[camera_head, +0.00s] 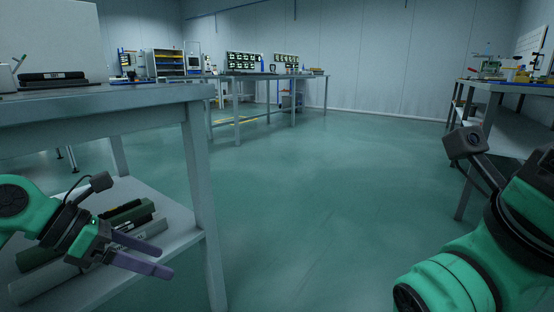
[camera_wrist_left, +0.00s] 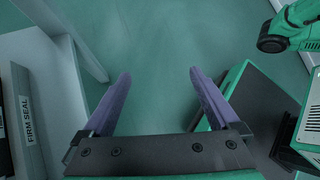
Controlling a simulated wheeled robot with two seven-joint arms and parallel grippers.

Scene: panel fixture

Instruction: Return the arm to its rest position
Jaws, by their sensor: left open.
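My left gripper (camera_head: 162,258) shows at the lower left of the head view, in front of the near table's lower shelf. Its two purple fingers are apart with nothing between them. In the left wrist view the open fingers (camera_wrist_left: 160,95) point over bare green floor. My right arm (camera_head: 470,265) shows at the lower right of the head view, with its forearm and a dark camera on it. The right gripper's fingers are not visible. No panel is held in the left gripper.
The near table (camera_head: 110,100) stands at the left, its leg close to my left gripper. A workbench (camera_head: 510,88) stands at the right and another table (camera_head: 250,77) at the back. The floor (camera_head: 310,190) between is clear.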

